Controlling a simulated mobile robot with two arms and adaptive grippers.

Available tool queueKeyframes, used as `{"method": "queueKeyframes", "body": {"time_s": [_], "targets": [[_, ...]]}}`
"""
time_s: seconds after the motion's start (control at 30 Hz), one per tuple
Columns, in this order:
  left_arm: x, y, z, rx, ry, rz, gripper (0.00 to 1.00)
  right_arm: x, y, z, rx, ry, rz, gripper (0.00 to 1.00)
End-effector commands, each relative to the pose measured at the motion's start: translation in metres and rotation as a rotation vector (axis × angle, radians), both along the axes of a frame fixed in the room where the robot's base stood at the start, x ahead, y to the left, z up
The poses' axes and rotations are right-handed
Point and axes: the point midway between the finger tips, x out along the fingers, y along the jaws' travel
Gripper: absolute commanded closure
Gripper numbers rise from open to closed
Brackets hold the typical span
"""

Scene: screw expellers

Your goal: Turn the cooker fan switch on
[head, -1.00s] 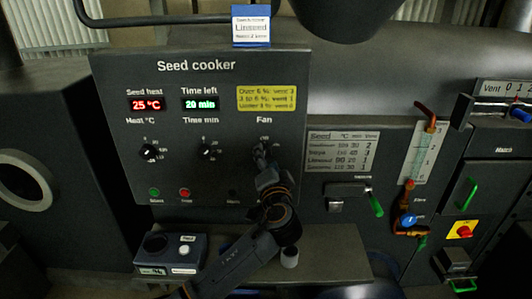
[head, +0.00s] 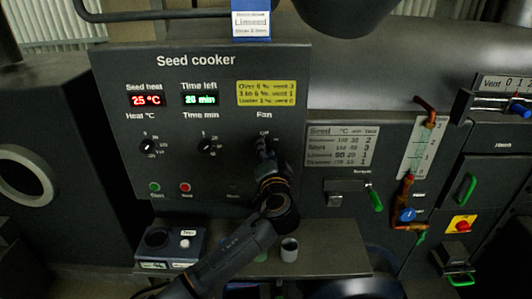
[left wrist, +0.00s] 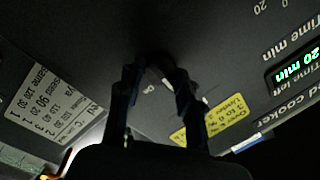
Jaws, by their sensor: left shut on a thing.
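The seed cooker panel (head: 215,75) is a dark upright box with two lit displays, knobs and a yellow vent label. The fan switch sits under the word "Fan" (head: 264,133); my gripper covers most of it. My left gripper (head: 264,150) reaches up from below to that switch and is shut on it. In the left wrist view the two dark fingers (left wrist: 158,80) stand on either side of the switch, close to the panel face. The switch's exact setting is hard to read. My right gripper does not show.
The heat knob (head: 147,148) and time knob (head: 207,147) are to the left. A shelf (head: 335,262) below holds a grey box (head: 170,246) and a small cup (head: 289,249). A green-handled lever (head: 375,199) is to the right.

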Motion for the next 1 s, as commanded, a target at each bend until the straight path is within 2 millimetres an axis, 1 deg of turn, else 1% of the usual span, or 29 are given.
{"method": "queueKeyframes", "body": {"time_s": [0.27, 0.6, 1.0], "targets": [[-0.0001, 0.0006, -0.0037, 0.128, 0.003, 0.002, 0.96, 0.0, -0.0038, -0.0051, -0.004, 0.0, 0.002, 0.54], [0.0, 0.001, -0.0044, 0.432, 0.003, 0.001, 0.96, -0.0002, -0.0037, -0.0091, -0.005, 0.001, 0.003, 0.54], [0.0, 0.0019, -0.0048, 0.79, 0.004, 0.001, 0.96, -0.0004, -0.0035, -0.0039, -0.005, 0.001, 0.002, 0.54]]}}
